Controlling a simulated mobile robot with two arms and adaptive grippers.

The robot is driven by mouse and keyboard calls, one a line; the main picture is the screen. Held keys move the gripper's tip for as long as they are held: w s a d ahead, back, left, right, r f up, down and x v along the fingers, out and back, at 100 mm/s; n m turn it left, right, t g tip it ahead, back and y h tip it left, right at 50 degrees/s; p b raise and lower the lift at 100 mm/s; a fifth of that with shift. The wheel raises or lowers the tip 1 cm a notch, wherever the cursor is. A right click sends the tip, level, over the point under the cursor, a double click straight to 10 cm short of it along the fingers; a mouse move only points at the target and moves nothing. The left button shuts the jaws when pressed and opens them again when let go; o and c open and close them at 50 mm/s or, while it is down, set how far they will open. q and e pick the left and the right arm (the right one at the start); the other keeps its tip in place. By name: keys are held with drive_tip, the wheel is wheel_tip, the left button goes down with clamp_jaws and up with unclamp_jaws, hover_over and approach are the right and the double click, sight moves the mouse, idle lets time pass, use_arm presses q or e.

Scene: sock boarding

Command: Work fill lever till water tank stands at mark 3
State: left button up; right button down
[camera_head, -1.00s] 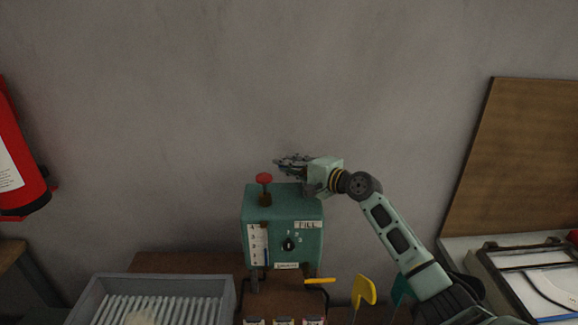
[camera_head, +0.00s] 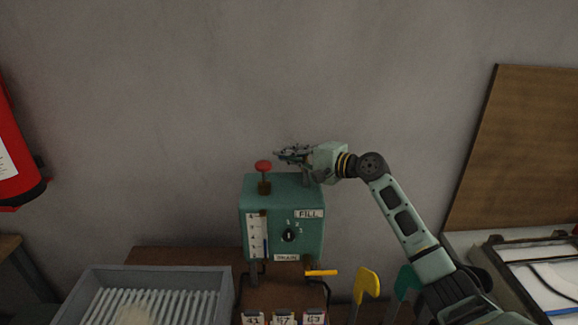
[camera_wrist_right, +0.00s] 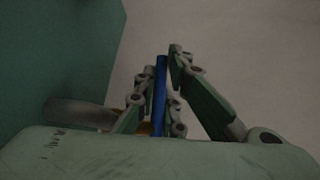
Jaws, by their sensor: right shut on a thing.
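The green water tank unit (camera_head: 282,205) stands upright on the bench, with a FILL label (camera_head: 309,214) and a small dial on its front. Its white gauge (camera_head: 256,232) has a short blue column in its lower half; its exact mark is too small to read. My right gripper (camera_head: 293,154) is just above the unit's top right. In the right wrist view its fingers (camera_wrist_right: 172,85) are shut around a blue rod, apparently the fill lever (camera_wrist_right: 160,90), beside the unit's green wall. The lever is hidden in the head view. My left gripper is not in view.
A red knob (camera_head: 263,166) stands on the unit's top left. A grey ribbed tray (camera_head: 228,290) is at lower left. A yellow handle (camera_head: 322,273) and a yellow paddle (camera_head: 368,283) are at lower right. A fire extinguisher (camera_head: 15,150) hangs left.

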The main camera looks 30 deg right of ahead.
drive_tip(key=n+y+b, duration=0.1)
drive_tip(key=b, duration=0.1)
drive_tip(key=n+g+y+b, duration=0.1)
drive_tip(key=shift+s+f+y+b, duration=0.3)
drive_tip(key=shift+s+y+b, duration=0.05)
drive_tip(key=shift+s+y, duration=0.05)
drive_tip(key=shift+s+a+r+n+g+y+b, duration=0.1)
drive_tip(key=shift+s+n+g+y+b, duration=0.1)
drive_tip(key=shift+n+g+y, duration=0.25)
drive_tip(key=shift+s+a+r+n+g+y+b, duration=0.1)
drive_tip(key=shift+s+n+g+y, duration=0.05)
drive_tip(key=shift+n+g+y, duration=0.3)
drive_tip(key=c, duration=2.1)
unclamp_jaws()
drive_tip(key=v, duration=1.2)
